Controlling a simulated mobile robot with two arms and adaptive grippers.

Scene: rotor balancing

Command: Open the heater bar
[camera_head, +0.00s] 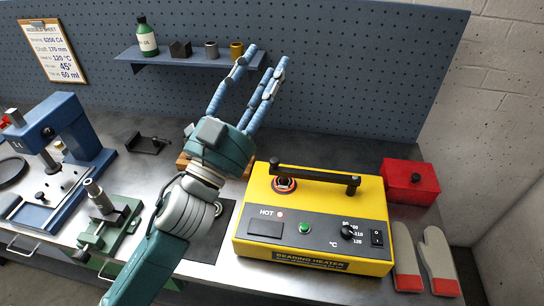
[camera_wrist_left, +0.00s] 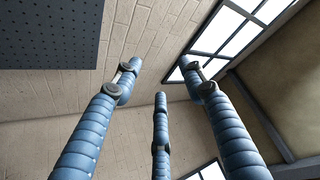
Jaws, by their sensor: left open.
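The yellow bearing heater (camera_head: 317,217) stands on the bench right of centre in the head view. Its dark heater bar (camera_head: 315,175) lies across the top, above a round red-rimmed post at its left part. My left gripper (camera_head: 255,75) is up and left of the heater, fingers pointing upward and spread, with nothing between them. The left wrist view shows its three blue fingers (camera_wrist_left: 160,95) apart and empty, with wall and windows beyond. The heater's front has a HOT lamp, a green button, a dial and a black switch. My right gripper is not seen.
A red box (camera_head: 410,182) and gloves (camera_head: 423,260) lie right of the heater. A blue press (camera_head: 58,160) and a green vise (camera_head: 108,222) stand at the left. A shelf (camera_head: 190,57) with a bottle and small parts hangs on the pegboard behind my gripper.

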